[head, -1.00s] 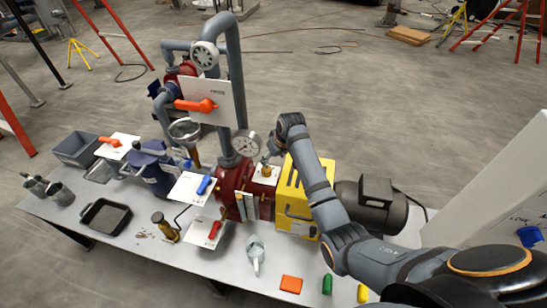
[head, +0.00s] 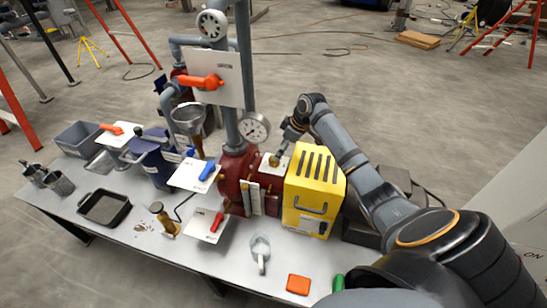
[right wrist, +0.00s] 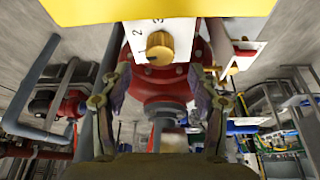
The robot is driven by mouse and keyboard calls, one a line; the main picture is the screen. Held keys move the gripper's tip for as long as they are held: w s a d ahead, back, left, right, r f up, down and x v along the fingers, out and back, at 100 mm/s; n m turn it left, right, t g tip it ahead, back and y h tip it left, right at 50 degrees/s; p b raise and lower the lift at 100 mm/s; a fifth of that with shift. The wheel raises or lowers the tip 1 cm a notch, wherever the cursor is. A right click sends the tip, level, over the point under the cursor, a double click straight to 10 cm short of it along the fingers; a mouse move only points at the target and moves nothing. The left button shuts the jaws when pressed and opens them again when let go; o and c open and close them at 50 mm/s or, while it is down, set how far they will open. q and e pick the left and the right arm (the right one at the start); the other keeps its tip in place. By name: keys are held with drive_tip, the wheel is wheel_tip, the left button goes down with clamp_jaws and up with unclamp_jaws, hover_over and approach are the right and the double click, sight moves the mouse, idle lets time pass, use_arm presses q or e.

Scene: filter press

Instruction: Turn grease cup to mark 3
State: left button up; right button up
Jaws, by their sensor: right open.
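The grease cup (head: 274,160) is a small brass knob on a white plate on top of the red pump casing, left of the yellow guard. In the right wrist view the brass knob (right wrist: 160,47) sits on the white plate with printed marks around its upper left side; a 2 and what looks like a 3 show. A dark line on the knob seems to point left, but I cannot read its mark surely. My right gripper (right wrist: 164,100) is open and empty, its fingers apart, with the knob above the gap between them. In the head view it is close to the cup (head: 283,150). My left gripper is not in view.
The yellow guard (head: 312,190) stands right beside the cup, under my right arm. A pressure gauge (head: 255,127) and grey pipes rise at its left. Blue (head: 207,171) and red (head: 217,222) handles, a clear scoop (head: 260,250) and an orange block (head: 298,284) are nearer the front.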

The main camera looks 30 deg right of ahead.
sight(274, 161)
drive_tip(key=x, duration=0.5)
drive_tip(key=shift+w+a+f+p, duration=0.2)
drive_tip(key=shift+f+p, duration=0.1)
drive_tip(key=shift+f, duration=0.3)
drive_tip(key=shift+d, duration=0.1)
drive_tip(key=c, duration=1.2)
drive_tip(key=shift+o, duration=0.2)
drive_tip(key=shift+r+m+p, duration=0.2)
drive_tip(key=shift+m+p, duration=0.2)
drive_tip(key=shift+p, duration=0.35)
drive_tip(key=m+h+p, duration=0.1)
drive_tip(key=m+p, duration=0.1)
drive_tip(key=p, duration=0.1)
drive_tip(key=shift+r+m, duration=0.1)
drive_tip(key=shift+m, duration=0.2)
drive_tip(key=shift+m+t+h+p, duration=0.3)
drive_tip(key=shift+m+h+p, duration=0.4)
drive_tip(key=shift+m+p, duration=0.7)
drive_tip(key=shift+f, duration=0.3)
